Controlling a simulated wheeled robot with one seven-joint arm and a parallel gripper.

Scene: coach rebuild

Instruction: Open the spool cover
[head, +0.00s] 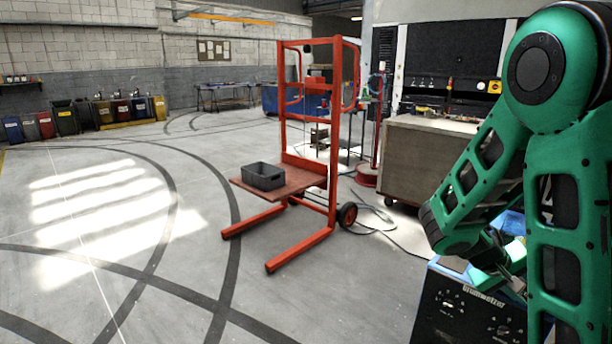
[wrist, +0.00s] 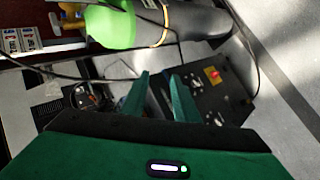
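A black machine box (head: 463,308) with knobs and a panel stands at the bottom right of the head view, under my arm. Its dark panel (wrist: 222,88) with a red switch shows right of my fingers in the wrist view. My gripper (wrist: 159,75) points at the machine area with its two green fingers apart. I see nothing clearly held between them. I cannot tell which surface is the spool cover; my gripper and arm hide part of the machine.
A green and dark-grey cylindrical object (wrist: 190,22) and thin cables lie beyond the fingers. A red lift cart (head: 335,130) carries a grey bin (head: 263,177). A grey cabinet (head: 425,160) stands behind the machine. The floor at left is clear.

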